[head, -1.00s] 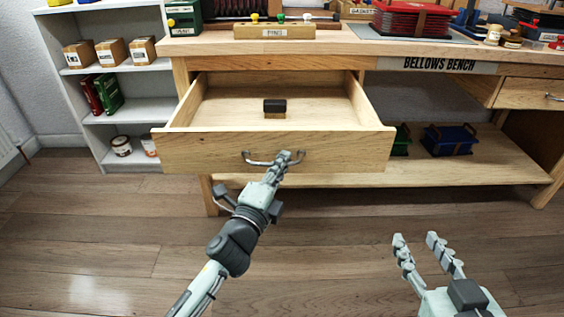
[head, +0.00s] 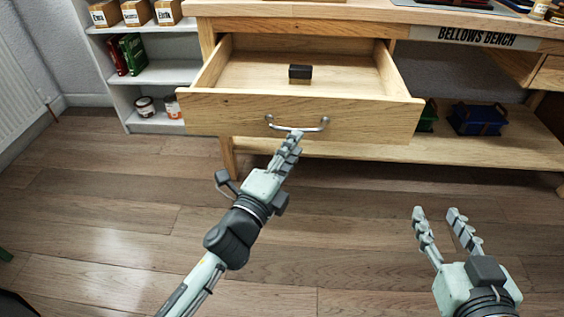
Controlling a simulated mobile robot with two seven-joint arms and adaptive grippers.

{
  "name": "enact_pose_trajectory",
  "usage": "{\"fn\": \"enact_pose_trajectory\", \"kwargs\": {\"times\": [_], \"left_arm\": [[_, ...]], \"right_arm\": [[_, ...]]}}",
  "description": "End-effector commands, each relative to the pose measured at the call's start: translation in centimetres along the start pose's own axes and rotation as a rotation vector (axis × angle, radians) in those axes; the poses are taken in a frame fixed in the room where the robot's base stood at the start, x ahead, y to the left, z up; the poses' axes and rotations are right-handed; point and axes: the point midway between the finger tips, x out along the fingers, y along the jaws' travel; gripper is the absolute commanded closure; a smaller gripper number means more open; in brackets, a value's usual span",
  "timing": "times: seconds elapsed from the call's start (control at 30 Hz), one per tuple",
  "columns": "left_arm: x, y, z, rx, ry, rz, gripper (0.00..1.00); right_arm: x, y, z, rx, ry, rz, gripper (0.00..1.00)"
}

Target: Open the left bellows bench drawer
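The left bellows bench drawer (head: 300,113) is pulled far out under the bench top, its inside visible from above. Its metal bar handle (head: 297,127) is on the front panel. My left gripper (head: 295,139) has its fingertips at the lower edge of the handle's middle. Its fingers overlap in this view, so I cannot tell whether they are apart or shut, or whether they touch the handle. My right gripper (head: 436,214) is open and empty, low on the right over the floor.
A dark block with a tan base (head: 300,74) lies in the drawer. The lower shelf (head: 470,150) holds a blue box (head: 478,118). A white shelf unit (head: 160,72) stands at the left. The wooden floor (head: 110,200) in front is clear.

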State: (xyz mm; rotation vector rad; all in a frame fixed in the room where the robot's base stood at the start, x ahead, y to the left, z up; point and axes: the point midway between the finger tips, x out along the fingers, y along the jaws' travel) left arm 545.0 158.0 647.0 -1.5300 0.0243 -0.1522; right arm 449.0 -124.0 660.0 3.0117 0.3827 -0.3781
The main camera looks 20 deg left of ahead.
Motion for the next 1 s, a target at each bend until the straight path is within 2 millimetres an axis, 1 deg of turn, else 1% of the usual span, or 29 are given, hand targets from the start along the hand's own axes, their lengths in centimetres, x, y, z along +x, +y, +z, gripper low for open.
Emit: {"fn": "enact_pose_trajectory", "kwargs": {"times": [0.03,0.1,0.2,0.33,0.5,1.0], "left_arm": [[-1.2,0.1,0.0,-0.002,-0.002,0.005,0.7],[-2.5,0.1,0.0,-0.002,-0.003,0.003,0.7],[-4.1,0.1,0.0,-0.001,-0.002,0.002,0.7],[-5.2,0.0,0.1,0.0,-0.002,0.001,0.7],[-5.6,-0.1,0.0,0.001,0.0,-0.001,0.7],[-5.6,0.0,0.0,0.001,0.0,0.0,0.7]], "right_arm": [[0.0,0.0,0.0,0.0,0.0,0.0,0.6],[0.0,0.0,0.0,0.001,0.0,0.0,0.6],[0.0,0.0,0.0,0.001,0.0,0.0,0.6],[0.0,0.0,0.0,0.001,0.0,0.0,0.6],[0.0,0.0,0.0,0.001,0.001,0.0,0.6],[0.0,0.0,0.0,0.001,0.0,0.0,0.6]]}}
